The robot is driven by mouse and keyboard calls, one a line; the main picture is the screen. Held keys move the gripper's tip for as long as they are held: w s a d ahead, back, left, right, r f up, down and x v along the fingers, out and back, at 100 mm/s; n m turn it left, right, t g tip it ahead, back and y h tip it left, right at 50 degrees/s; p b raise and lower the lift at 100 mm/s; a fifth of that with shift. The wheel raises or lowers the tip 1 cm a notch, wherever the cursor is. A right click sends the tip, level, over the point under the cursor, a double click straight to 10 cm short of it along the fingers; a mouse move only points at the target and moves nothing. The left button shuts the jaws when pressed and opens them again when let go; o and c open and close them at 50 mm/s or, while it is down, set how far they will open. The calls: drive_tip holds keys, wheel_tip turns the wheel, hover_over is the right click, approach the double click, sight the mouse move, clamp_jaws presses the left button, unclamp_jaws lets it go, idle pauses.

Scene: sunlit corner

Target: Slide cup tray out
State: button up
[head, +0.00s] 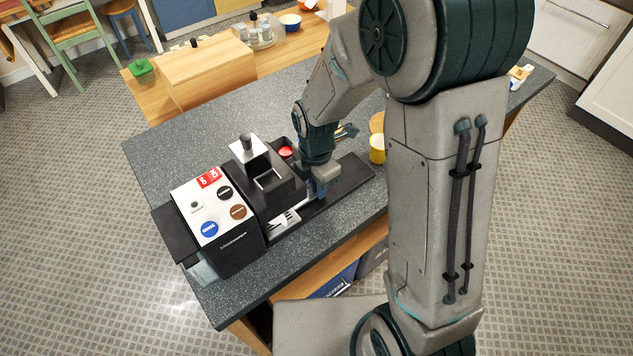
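A black coffee machine (240,250) with a white-topped left block stands on the dark speckled counter. Its low black base (349,180) runs out to the right as a flat plate. I cannot tell for sure which part is the cup tray; a small light metal piece (283,224) sits low at the machine's front. My gripper (317,191) points down at the front of the machine, over or beside the low base, right of the metal piece. Its fingers are small and partly hidden, so I cannot tell whether they are open or touch anything.
A yellow cup (377,149) stands on the counter right of the machine, partly behind my arm. A wooden box (207,73) and a tray of jars (258,36) stand behind. The counter (175,150) is clear at the back left and front edge.

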sight(350, 170)
drive_tip(key=shift+w, duration=0.1)
idle(0.3)
drive_tip(key=shift+w+d, duration=1)
drive_tip(key=shift+d, duration=0.45)
drive_tip(key=shift+w+d, duration=0.95)
drive_tip(key=shift+d, duration=0.55)
drive_tip(key=shift+w+d, duration=1)
drive_tip(key=shift+d, duration=0.45)
drive_tip(key=o, duration=0.6)
drive_tip(key=shift+r+p, duration=0.15)
drive_tip(key=shift+p, duration=0.15)
wheel_tip(350, 170, up, 7)
drive_tip(key=p, duration=0.5)
